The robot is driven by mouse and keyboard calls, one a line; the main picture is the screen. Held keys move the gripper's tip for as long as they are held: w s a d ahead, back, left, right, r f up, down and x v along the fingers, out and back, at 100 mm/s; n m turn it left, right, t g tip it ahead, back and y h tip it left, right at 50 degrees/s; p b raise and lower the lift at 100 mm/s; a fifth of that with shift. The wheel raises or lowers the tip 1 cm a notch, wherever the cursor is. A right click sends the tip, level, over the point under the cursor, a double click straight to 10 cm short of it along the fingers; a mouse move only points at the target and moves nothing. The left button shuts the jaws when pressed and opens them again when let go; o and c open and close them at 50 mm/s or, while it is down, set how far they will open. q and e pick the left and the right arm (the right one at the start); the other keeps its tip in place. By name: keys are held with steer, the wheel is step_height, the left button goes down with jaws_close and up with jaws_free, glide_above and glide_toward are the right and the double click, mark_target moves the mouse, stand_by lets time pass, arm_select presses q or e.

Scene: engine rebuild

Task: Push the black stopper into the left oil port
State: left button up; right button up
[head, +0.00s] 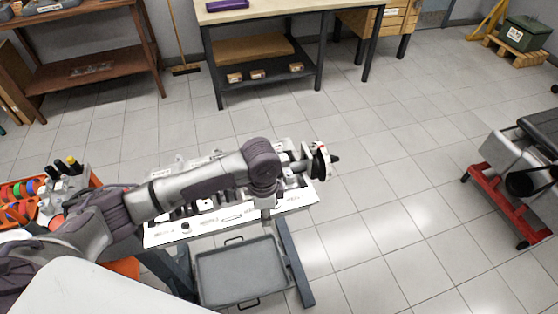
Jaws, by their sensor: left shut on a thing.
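The left oil port cannot be clearly told. My right gripper is out of view.
A grey tray (241,272) is below the block. An orange bin (25,206) of coloured parts stands at left. A red wheeled stand (507,200) is at right. The floor between is clear.

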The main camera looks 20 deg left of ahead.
arm_select(q)
steer(key=w+r+m+p, duration=0.1)
steer(key=r+m, duration=0.1)
steer(key=w+r+m+p, duration=0.1)
steer(key=w+r+m, duration=0.1)
steer(key=w+r+m+p, duration=0.1)
steer(key=r+m, duration=0.1)
steer(key=shift+w+d, duration=0.25)
steer(key=shift+w, duration=0.1)
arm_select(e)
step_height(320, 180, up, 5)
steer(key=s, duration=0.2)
arm_select(q)
steer(key=shift+w+d+f+m+b, duration=0.1)
steer(key=shift+w+f+m+b, duration=0.6)
step_height(320, 180, down, 4)
steer(key=b, duration=0.5)
steer(key=shift+f, duration=0.15)
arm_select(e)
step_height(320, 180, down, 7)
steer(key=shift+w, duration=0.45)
arm_select(q)
steer(key=shift+f, duration=0.7)
steer(key=o, duration=0.5)
